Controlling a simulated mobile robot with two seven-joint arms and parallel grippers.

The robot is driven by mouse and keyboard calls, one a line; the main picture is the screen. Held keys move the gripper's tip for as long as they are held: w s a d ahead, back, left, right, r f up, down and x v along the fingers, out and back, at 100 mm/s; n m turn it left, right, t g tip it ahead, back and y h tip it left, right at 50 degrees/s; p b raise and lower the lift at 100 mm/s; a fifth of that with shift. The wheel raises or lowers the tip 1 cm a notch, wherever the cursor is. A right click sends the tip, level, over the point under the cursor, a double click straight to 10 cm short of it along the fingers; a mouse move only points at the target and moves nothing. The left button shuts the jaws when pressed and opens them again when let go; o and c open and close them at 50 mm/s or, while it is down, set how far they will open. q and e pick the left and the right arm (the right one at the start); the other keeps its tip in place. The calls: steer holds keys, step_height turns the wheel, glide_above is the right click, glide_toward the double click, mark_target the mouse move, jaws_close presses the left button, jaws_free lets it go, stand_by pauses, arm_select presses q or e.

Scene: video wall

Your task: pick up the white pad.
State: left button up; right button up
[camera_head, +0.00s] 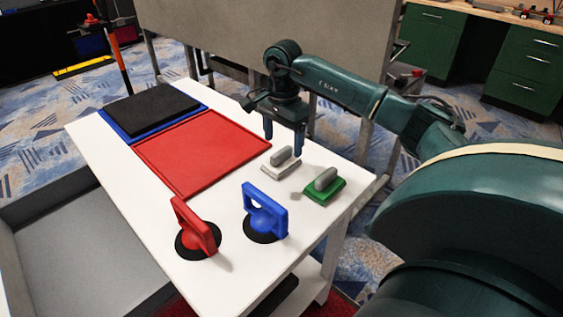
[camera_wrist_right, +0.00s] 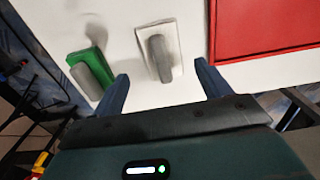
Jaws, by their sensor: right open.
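The white pad (camera_head: 276,166) is a pale flat block with a grey handle on top, lying on the white table near its right edge. In the right wrist view the white pad (camera_wrist_right: 172,42) lies ahead of the fingers, roughly between them. My right gripper (camera_head: 284,137) is open and empty, pointing down above and just behind the pad, apart from it. Its two blue fingers also show in the right wrist view (camera_wrist_right: 163,88). A green pad (camera_head: 324,190) with a grey handle lies next to the white one. My left gripper is not in view.
A red tray (camera_head: 200,150) lies left of the white pad, with a black pad (camera_head: 150,110) on a blue tray (camera_head: 112,124) behind it. A red suction cup (camera_head: 193,228) and a blue one (camera_head: 265,212) stand at the front. The table (camera_head: 150,212) is clear between them.

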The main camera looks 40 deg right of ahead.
mark_target(282, 151)
step_height(282, 151, down, 5)
steer(key=shift+w+r, duration=0.1)
steer(key=shift+w, duration=0.05)
steer(key=shift+c, duration=0.2)
steer(key=c, duration=1)
